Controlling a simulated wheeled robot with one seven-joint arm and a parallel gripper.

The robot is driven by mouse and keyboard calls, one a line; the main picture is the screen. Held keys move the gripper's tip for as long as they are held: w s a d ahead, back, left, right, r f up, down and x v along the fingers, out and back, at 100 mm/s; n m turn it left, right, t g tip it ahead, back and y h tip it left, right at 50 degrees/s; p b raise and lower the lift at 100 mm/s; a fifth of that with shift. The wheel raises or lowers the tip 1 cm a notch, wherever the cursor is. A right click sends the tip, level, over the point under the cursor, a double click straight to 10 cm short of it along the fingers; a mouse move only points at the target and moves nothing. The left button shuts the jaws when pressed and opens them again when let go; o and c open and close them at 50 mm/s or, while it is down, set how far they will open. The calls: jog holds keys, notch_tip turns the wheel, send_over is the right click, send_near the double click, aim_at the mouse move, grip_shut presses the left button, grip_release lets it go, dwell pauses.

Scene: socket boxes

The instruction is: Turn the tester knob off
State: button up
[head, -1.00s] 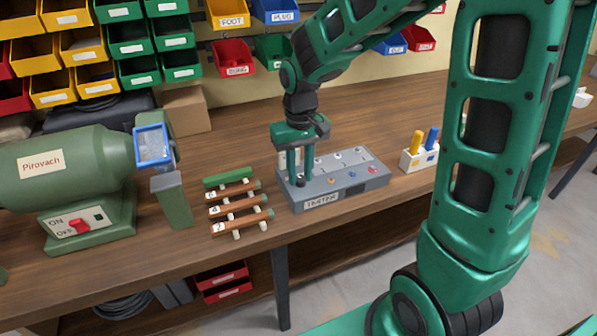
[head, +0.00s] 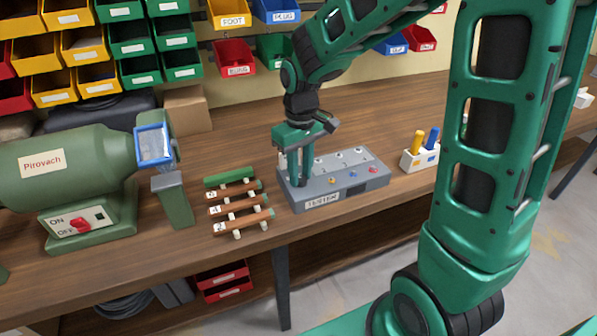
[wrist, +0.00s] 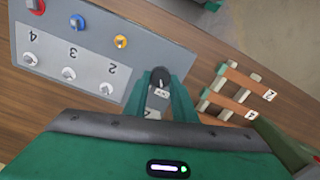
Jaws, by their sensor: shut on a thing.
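The tester (head: 340,197) is a grey box on the workbench, with numbered sockets and yellow, blue and red plugs or jacks on its top. My gripper (head: 301,184) points down at the tester's left end. In the wrist view its two green fingers (wrist: 160,98) are closed on the dark knob (wrist: 160,76), one finger on each side. A small label by the knob shows between the fingers, but I cannot read it surely. In the head view the knob is hidden by the fingers.
A rack of brown rods and one green rod (head: 228,177) stands left of the tester. A green grinder-like machine (head: 75,170) with a red switch is further left. A white holder (head: 419,158) with yellow and blue handles stands to the right. Bins hang behind.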

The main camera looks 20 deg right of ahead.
aim_at(300, 176)
jog(key=o, duration=1)
jog(key=shift+w, duration=0.1)
jog(key=shift+o, duration=0.2)
notch_tip(300, 176, up, 11)
jog(key=shift+d+f, duration=0.1)
jog(key=s+d+f+m, duration=0.2)
jog(key=s+d+m, duration=0.2)
jog(key=s+d, duration=0.4)
jog(key=s+d+f+m, duration=0.2)
jog(key=s+d+m, duration=0.3)
jog(key=s+d, duration=0.4)
jog(key=s, duration=0.7)
jog(key=shift+s+m, duration=0.3)
